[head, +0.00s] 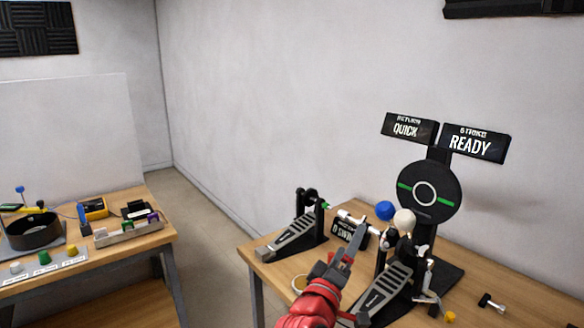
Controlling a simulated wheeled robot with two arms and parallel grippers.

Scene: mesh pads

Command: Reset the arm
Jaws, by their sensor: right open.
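My right gripper (345,248) reaches in from the bottom over the right table. It is open, with its grey fingers between two black foot pedals and nothing visible between them. The left pedal (294,233) has a ribbed plate. The right pedal (388,289) stands before a round black pad (430,191) with a green stripe and a white ring. A blue ball (384,210) and a cream ball (404,221) sit above the right pedal. Signs read "QUICK" (408,128) and "READY" (476,143). My left gripper is out of view.
The right table (532,305) carries a small black hammer-like piece (491,301) and a yellow piece (449,317). The left table (120,258) holds a round dark container (34,230), a parts tray (128,230) and a yellow meter (94,208). A floor gap separates the tables.

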